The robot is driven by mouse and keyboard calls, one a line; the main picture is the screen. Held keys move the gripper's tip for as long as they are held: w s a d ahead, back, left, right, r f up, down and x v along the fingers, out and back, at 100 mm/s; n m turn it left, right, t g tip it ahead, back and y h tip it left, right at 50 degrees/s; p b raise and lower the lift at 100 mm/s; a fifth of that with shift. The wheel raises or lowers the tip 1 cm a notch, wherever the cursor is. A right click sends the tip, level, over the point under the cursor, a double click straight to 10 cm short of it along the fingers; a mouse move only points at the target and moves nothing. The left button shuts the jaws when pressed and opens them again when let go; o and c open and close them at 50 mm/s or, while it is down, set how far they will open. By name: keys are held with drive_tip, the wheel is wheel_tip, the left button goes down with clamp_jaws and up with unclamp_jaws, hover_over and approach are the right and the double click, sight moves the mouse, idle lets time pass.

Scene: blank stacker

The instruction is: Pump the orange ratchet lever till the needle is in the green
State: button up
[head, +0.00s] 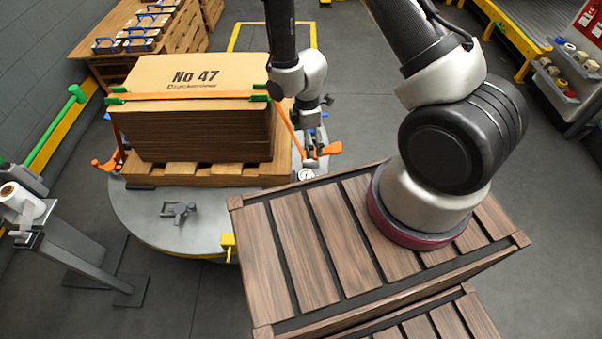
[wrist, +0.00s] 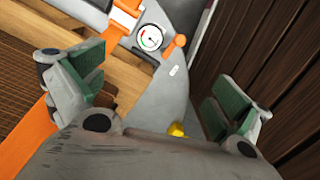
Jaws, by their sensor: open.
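In the head view an orange handle (head: 330,148) and the small gauge (head: 305,174) show at the right of the strapped stack. My gripper (wrist: 153,92) is open and empty, its green-padded fingers wide apart. The lever and gauge lie beyond the fingertips, apart from them. In the head view my gripper (head: 309,120) hangs just above that corner, partly hiding the ratchet.
A cardboard stack (head: 190,75) with an orange strap (head: 190,96) sits on a wooden pallet on a grey round table (head: 150,215). A dark slatted crate (head: 265,250) stands close on the right.

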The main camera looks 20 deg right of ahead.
drive_tip(key=f+m, duration=0.1)
drive_tip(key=f, duration=0.2)
drive_tip(key=f+m, duration=0.1)
drive_tip(key=f, duration=0.2)
drive_tip(key=f+m, duration=0.1)
drive_tip(key=f, duration=0.3)
drive_tip(key=shift+w+a+t, duration=0.15)
drive_tip(key=shift+w+t, duration=0.1)
drive_tip(key=shift+t, duration=0.05)
wheel_tip(320, 180, up, 10)
idle(0.6)
drive_tip(key=s+d+r+m+g+h, duration=0.1)
drive_tip(key=s+d+m+g, duration=0.25)
drive_tip(key=s, duration=0.25)
drive_tip(key=s+d+r+m+t, duration=0.2)
drive_tip(key=s+d+r+m, duration=0.1)
drive_tip(key=r, duration=1.1)
drive_tip(key=s+d+r+m+t, duration=0.3)
drive_tip(key=s+d+r+m, duration=0.1)
drive_tip(key=r, duration=1)
drive_tip(key=s+d+r+m+t+y, duration=0.1)
drive_tip(key=s+d+r+m+t, duration=0.2)
drive_tip(key=r, duration=1.1)
drive_tip(key=shift+s+d+r+m, duration=0.15)
drive_tip(key=shift+d+r+m, duration=0.15)
drive_tip(key=shift+d+m, duration=0.5)
